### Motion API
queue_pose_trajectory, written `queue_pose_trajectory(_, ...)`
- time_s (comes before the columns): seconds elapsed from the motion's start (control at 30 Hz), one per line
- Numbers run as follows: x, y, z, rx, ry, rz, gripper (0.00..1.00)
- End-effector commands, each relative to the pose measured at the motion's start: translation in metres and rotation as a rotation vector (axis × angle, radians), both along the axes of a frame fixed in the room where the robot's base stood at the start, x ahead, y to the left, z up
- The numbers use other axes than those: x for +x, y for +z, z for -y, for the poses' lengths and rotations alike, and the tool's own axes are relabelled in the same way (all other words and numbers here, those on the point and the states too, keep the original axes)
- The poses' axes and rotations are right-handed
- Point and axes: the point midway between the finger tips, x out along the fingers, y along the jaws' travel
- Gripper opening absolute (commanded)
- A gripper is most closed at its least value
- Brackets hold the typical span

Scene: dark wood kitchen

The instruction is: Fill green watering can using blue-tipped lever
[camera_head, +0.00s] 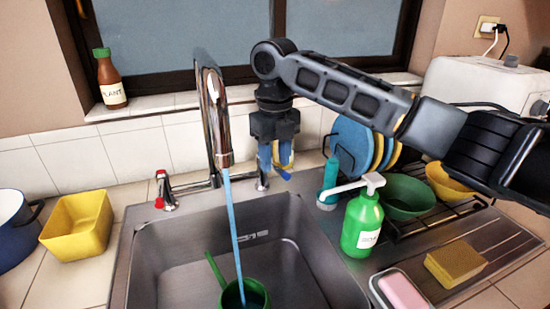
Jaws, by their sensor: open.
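The green watering can (246,296) stands in the sink under the tap, cut off by the bottom edge of the view. A blue stream of water (233,225) runs from the chrome tap (212,120) down into it. My gripper (276,167) points down, open, right of the tap. It is at the blue-tipped lever, whose chrome base (262,183) shows just below the fingers. The gripper hides most of this lever, and I cannot tell whether the fingers touch it. The red-tipped lever (165,192) is left of the tap.
A green soap dispenser (362,222) and a turquoise bottle (329,183) stand right of the sink (150,262). A rack of plates and bowls (405,200) is behind them. A yellow container (78,225) is at left. A brown bottle (109,80) stands on the sill.

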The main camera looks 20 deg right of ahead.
Motion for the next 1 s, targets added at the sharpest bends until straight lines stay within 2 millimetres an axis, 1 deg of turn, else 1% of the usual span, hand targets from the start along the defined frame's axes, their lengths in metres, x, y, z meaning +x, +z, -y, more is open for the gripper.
queue_pose_trajectory(0.3, 0.001, 0.048, -0.001, 0.001, 0.002, 0.003, 0.4)
queue_pose_trajectory(0.4, 0.001, 0.061, -0.001, 0.0, 0.001, 0.003, 0.4)
queue_pose_trajectory(0.5, 0.001, 0.07, 0.0, -0.001, 0.001, 0.002, 0.4)
queue_pose_trajectory(0.63, 0.0, 0.074, 0.0, 0.0, 0.001, 0.001, 0.4)
queue_pose_trajectory(0.83, 0.0, 0.074, 0.0, 0.0, 0.0, 0.001, 0.4)
queue_pose_trajectory(0.93, 0.0, 0.074, 0.0, 0.002, -0.009, 0.002, 0.32)
queue_pose_trajectory(1.0, -0.001, 0.073, 0.001, 0.012, -0.05, 0.002, 0.25)
